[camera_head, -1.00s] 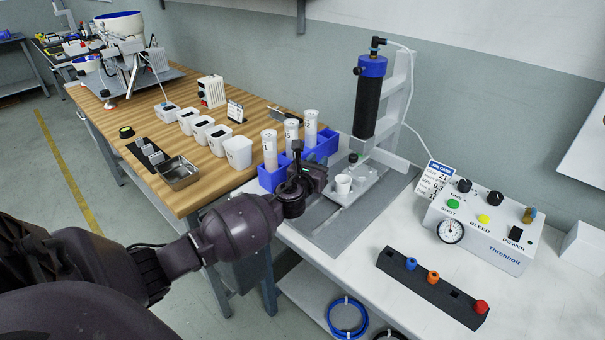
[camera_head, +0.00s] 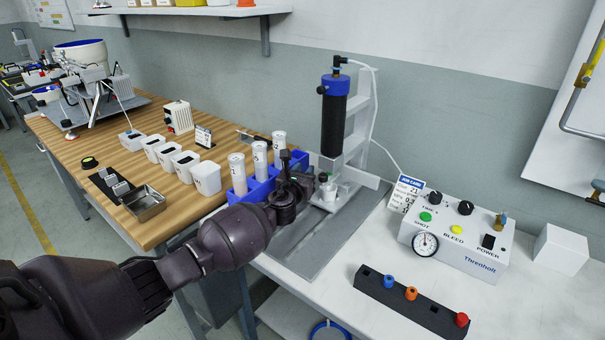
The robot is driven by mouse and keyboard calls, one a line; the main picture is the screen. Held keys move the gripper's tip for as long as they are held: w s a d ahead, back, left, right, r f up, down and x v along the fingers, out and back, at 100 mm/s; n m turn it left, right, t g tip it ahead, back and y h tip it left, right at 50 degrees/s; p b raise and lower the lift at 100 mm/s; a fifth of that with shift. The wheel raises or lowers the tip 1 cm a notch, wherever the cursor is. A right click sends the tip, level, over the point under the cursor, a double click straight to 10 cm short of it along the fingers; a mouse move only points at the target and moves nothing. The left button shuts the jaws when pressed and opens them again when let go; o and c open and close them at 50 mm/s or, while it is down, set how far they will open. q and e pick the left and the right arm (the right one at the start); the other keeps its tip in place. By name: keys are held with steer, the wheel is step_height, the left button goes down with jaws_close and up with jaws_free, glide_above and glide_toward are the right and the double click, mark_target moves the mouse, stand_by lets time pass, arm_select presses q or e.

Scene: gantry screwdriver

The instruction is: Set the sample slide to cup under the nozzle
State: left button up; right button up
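The small white sample cup (camera_head: 328,192) sits on the pale slide on a grey base plate (camera_head: 340,240). The tall black dispensing barrel (camera_head: 333,125) with a blue cap stands above and just behind the cup. The nozzle tip under it is too small to make out clearly. My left gripper (camera_head: 303,186) is dark and lies immediately left of the cup, at the slide. Its fingers blend together, so I cannot tell whether they are open or touching the slide. My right gripper is out of view.
A blue rack (camera_head: 240,198) with numbered white tubes stands close left of my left gripper. The control box (camera_head: 457,242) and a black strip with coloured caps (camera_head: 410,302) are at the right. White bins (camera_head: 206,178) line the wooden table.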

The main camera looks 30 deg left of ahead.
arm_select(q)
steer(key=o, duration=0.3)
steer(key=shift+w, duration=0.25)
steer(key=shift+o, duration=0.2)
steer(key=shift+s, duration=0.1)
steer(key=shift+s+d, duration=0.15)
steer(key=shift+s, duration=0.4)
steer(key=p+v, duration=0.2)
steer(key=v, duration=0.6)
steer(key=shift+s+r+p, duration=0.15)
steer(key=shift+s+p, duration=0.1)
steer(key=shift+p, duration=0.15)
steer(key=shift+s+d, duration=0.15)
steer(key=shift+s, duration=0.4)
